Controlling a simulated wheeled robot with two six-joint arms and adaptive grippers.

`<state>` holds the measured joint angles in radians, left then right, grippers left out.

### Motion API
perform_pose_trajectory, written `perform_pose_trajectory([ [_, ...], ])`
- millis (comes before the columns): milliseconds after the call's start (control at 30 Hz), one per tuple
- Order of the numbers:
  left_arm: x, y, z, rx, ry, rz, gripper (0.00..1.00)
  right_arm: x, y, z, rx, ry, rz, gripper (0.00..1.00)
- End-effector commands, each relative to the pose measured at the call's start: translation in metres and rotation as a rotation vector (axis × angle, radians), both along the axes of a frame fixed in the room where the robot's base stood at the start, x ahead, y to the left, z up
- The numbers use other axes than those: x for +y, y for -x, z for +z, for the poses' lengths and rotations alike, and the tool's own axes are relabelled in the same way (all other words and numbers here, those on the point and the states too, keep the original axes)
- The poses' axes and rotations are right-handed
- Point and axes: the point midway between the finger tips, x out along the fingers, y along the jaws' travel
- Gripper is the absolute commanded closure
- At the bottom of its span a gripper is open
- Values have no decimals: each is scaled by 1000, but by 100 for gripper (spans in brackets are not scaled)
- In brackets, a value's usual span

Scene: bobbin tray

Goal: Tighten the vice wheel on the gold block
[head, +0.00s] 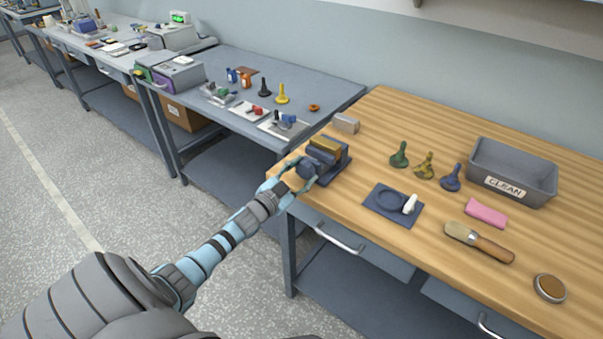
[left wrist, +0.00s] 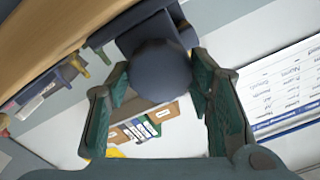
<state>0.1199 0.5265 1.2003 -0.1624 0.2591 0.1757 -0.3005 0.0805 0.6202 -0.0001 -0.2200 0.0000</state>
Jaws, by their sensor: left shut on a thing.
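The dark blue-grey vice (head: 341,166) stands at the left end of the wooden bench. The gold block (head: 325,145) sits at the top of the vice, between its jaws as far as I can see. The round dark vice wheel (head: 306,166) is on the side facing my arm; it also shows as a dark disc in the left wrist view (left wrist: 160,70). My left gripper (head: 303,175) is shut on the wheel, with one finger on each side of it. The gold block is hidden in the left wrist view. My right gripper is not in view.
A grey block (head: 346,123) lies behind the vice. To the right are green (head: 400,155), olive (head: 424,166) and blue (head: 450,178) pawn-shaped pieces, a blue plate (head: 380,212), a CLEAN bin (head: 512,187), a pink cloth (head: 486,213) and a brush (head: 480,243).

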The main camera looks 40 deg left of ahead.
Motion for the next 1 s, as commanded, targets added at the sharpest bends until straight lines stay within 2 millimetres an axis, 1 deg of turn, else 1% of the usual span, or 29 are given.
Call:
perform_pose_trajectory([
  [833,0,0,0,0,-1,0,80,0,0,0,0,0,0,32],
  [867,0,0,0,0,-1,0,51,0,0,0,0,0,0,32],
  [900,0,0,0,0,-1,0,45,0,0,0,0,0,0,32],
  [967,0,0,0,0,-1,0,35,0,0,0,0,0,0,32],
  [1000,0,0,0,0,0,0,32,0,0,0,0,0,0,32],
])
